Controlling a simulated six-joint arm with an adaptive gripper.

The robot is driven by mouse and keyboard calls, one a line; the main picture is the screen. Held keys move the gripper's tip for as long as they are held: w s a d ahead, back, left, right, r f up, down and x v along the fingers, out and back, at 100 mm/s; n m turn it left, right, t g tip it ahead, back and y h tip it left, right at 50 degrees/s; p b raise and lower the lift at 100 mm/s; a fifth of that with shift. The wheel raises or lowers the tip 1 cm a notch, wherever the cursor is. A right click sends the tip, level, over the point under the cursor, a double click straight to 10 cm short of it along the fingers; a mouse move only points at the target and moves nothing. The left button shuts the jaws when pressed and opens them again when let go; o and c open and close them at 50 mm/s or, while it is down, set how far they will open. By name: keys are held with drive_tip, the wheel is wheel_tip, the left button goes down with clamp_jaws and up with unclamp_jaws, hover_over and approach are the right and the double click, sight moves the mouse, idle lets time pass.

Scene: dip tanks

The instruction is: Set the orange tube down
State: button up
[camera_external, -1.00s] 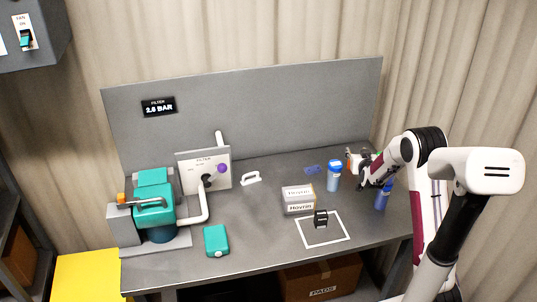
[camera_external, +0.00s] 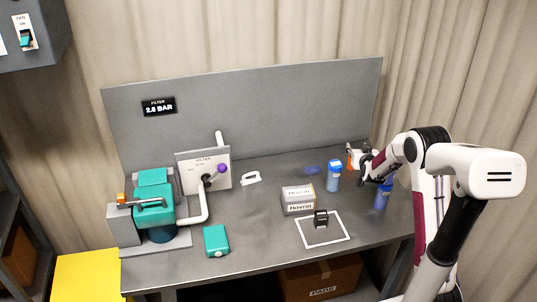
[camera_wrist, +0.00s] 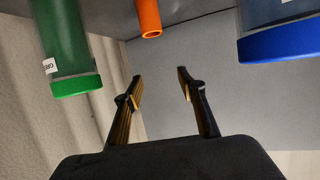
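The orange tube (camera_wrist: 149,16) shows at the top of the wrist view, beyond my fingertips; its upper part is cut off by the frame. A small part of the orange tube (camera_external: 349,161) shows at the back right of the bench in the external view, partly hidden by my arm. My gripper (camera_wrist: 160,75) is open with nothing between its fingers, and the orange tube is apart from it. In the external view my gripper (camera_external: 367,178) is over the right end of the bench.
A green-capped tube (camera_wrist: 72,50) is left of my fingers, a blue-capped container (camera_wrist: 280,35) right. On the bench stand a blue-lidded bottle (camera_external: 334,176), a blue bottle (camera_external: 382,196), a labelled box (camera_external: 298,200) and a black block (camera_external: 321,218) in a white outline.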

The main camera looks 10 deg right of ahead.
drive_tip(key=shift+f, duration=0.1)
drive_tip(key=s+a+f+g, duration=0.1)
drive_tip(key=f, duration=0.1)
drive_tip(key=s+a+f+g+y, duration=0.1)
drive_tip(key=s+f, duration=0.1)
drive_tip(key=f, duration=0.1)
drive_tip(key=s+a+f+g, duration=0.1)
drive_tip(key=s+f, duration=0.1)
drive_tip(key=f, duration=0.1)
drive_tip(key=shift+s+g+y, duration=0.15)
drive_tip(key=shift+g+y, duration=0.25)
drive_tip(key=s, duration=0.2)
drive_tip(key=s+a+g, duration=0.1)
drive_tip(key=s, duration=0.1)
drive_tip(key=s+a+g+y, duration=0.1)
drive_tip(key=s, duration=0.1)
drive_tip(key=shift+s+a+f+n, duration=0.2)
drive_tip(key=shift+f+n, duration=0.2)
drive_tip(key=s+a+r, duration=0.1)
drive_tip(key=s+r, duration=0.5)
drive_tip(key=s, duration=0.5)
drive_tip(key=s+a+r+n+g, duration=0.1)
drive_tip(key=s+r, duration=0.5)
drive_tip(key=s, duration=0.6)
drive_tip(key=s+a+r+n+g, duration=0.1)
drive_tip(key=s+a+r, duration=0.1)
drive_tip(key=s+r, duration=0.4)
drive_tip(key=shift+s+y, duration=0.4)
drive_tip(key=shift+s, duration=2.45)
drive_tip(key=shift+o, duration=0.5)
